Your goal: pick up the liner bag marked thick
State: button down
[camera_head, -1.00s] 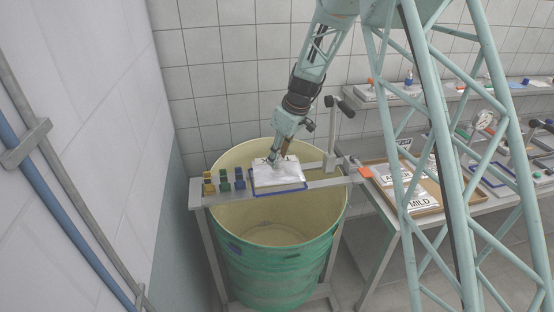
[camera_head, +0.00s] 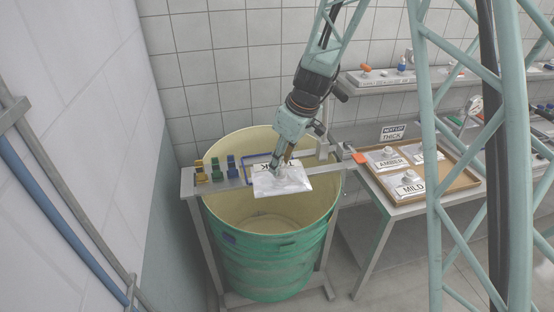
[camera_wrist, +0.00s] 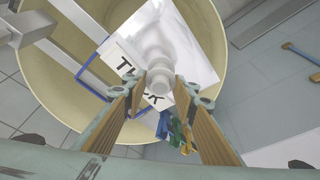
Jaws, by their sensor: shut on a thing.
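The white liner bag (camera_head: 290,184) has a black-lettered label reading THICK, partly covered in the head view. In the wrist view the bag (camera_wrist: 198,52) shows its label and white spout. My gripper (camera_head: 281,166) is shut on the spout; in the wrist view the fingertips (camera_wrist: 160,88) are on either side of it. The bag hangs over the green drum (camera_head: 275,265), in front of the blue-edged frame (camera_head: 247,166) on the rail.
Yellow, green and blue clamps (camera_head: 217,170) stand on the rail, left of the bag. A wooden tray (camera_head: 466,180) at right holds bags marked AMBER (camera_head: 389,163) and MILD (camera_head: 410,190), plus another. A sign reading THICK (camera_head: 392,135) stands behind it. A tiled wall is behind.

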jog(key=shift+s+d+r, duration=0.15)
jog(key=shift+s+d, duration=0.1)
jog(key=shift+s, duration=0.6)
jog(key=shift+w, duration=0.1)
jog(key=w+a+r+p, duration=0.1)
jog(key=w+a+p, duration=0.1)
jog(key=w, duration=0.5)
jog(key=w+a+p, duration=0.2)
jog(key=w+p, duration=0.1)
jog(key=w, duration=0.5)
jog(key=shift+a+r+n, duration=0.25)
jog(key=shift+r+n, duration=0.15)
jog(key=shift+f, duration=0.2)
notch_tip(320, 180, down, 6)
jog(key=shift+f, duration=0.2)
dwell(0.8)
jog(key=shift+f+b, duration=0.6)
jog(key=shift+b, duration=0.3)
dwell(0.8)
